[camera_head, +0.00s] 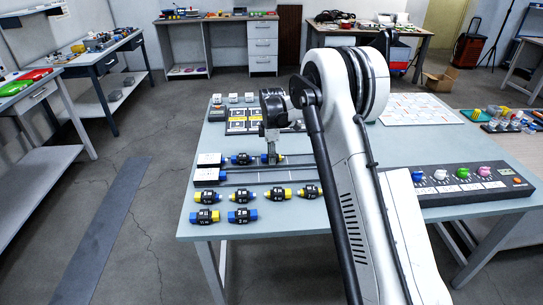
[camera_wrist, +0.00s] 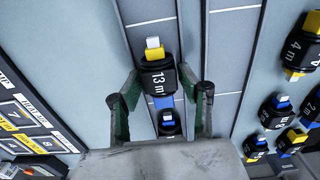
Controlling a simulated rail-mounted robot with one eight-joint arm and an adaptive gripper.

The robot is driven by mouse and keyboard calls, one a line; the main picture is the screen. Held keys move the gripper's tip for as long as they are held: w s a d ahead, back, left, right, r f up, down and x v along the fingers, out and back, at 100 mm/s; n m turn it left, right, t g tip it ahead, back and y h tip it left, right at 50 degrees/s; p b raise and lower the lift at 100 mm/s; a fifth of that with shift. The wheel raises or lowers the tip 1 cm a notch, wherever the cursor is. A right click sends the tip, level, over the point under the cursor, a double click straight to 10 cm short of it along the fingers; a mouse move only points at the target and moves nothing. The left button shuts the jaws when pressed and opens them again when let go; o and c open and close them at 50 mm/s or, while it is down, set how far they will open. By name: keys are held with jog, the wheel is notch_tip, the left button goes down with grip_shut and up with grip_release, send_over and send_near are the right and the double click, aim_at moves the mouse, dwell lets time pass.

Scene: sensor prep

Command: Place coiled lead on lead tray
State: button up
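The lead tray (camera_head: 325,178) has long grey channels with white end labels, and its channels show in the wrist view (camera_wrist: 150,12). A black coiled lead marked 13 m (camera_wrist: 158,78), with yellow and blue ends, lies in line with one channel. It also shows in the head view (camera_head: 271,158). In the head view my gripper (camera_head: 272,152) is low over the rear channel. Another lead with blue ends (camera_head: 241,158) sits in the same channel, to the left.
Several leads with yellow or blue ends (camera_head: 278,195) lie on the table in front of the tray. A dark control box with colored knobs (camera_head: 462,185) stands at the right. A board with yellow labels (camera_head: 243,121) is behind. My arm hides the table's middle.

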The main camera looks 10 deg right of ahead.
jog(key=shift+o, duration=1.2)
notch_tip(320, 180, up, 12)
jog(key=p, duration=0.1)
jog(key=s+r+m+t, duration=0.2)
jog(key=s+r+m, duration=0.2)
jog(key=s+r, duration=0.75)
jog(key=s+r+m+t, duration=0.2)
jog(key=s+r+m, duration=0.15)
jog(key=s, duration=0.85)
jog(key=s+r+m+t, duration=0.15)
jog(key=s+m, duration=0.35)
jog(key=s, duration=0.7)
jog(key=s+f+m+t, duration=0.1)
jog(key=s+f+m, duration=0.2)
jog(key=s, duration=0.8)
notch_tip(320, 180, down, 2)
jog(key=shift+f+m+t, duration=0.15)
jog(key=shift+m+t, duration=0.2)
